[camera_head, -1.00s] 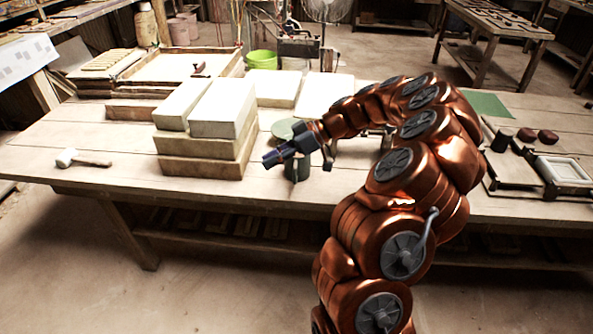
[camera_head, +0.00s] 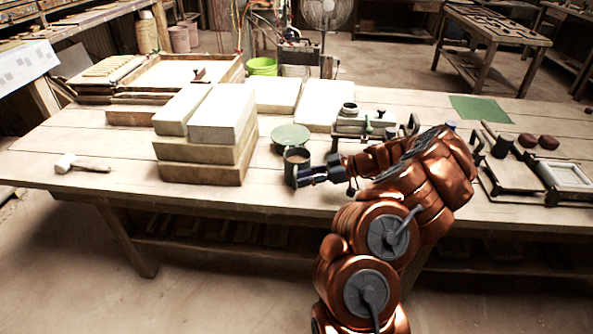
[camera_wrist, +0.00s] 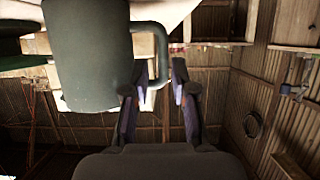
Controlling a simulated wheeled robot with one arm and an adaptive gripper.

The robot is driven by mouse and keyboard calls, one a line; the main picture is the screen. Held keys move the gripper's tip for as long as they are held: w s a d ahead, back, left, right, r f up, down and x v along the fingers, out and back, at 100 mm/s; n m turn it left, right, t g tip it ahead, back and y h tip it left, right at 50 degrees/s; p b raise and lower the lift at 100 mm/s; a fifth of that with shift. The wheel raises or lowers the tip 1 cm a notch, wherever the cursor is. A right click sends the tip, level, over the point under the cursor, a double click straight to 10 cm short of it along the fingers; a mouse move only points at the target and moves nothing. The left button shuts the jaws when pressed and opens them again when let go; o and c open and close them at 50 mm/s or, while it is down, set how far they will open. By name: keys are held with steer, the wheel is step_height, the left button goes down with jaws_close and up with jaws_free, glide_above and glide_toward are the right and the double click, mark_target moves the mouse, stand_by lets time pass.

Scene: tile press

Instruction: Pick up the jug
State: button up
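The jug (camera_head: 291,168) is a dark green, mug-like vessel with a brownish inside, upright on the workbench right of the stacked blocks. It fills the upper left of the wrist view (camera_wrist: 88,60), its handle (camera_wrist: 161,62) pointing right. My gripper (camera_head: 307,176) is beside the jug at its right, low over the bench. In the wrist view my gripper (camera_wrist: 159,88) is open. Its left finger appears within the handle loop and its right finger outside, with the handle's bar between the tips. I cannot tell whether they touch it.
Stacked blocks (camera_head: 206,154) stand close left of the jug. A round green disc (camera_head: 291,135) lies just behind it.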

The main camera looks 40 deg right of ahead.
mark_target(294, 187)
steer(key=x, duration=0.4)
steer(key=shift+s+a+p, duration=0.1)
steer(key=shift+s+p, duration=0.05)
steer(key=shift+p, duration=0.25)
jaws_close()
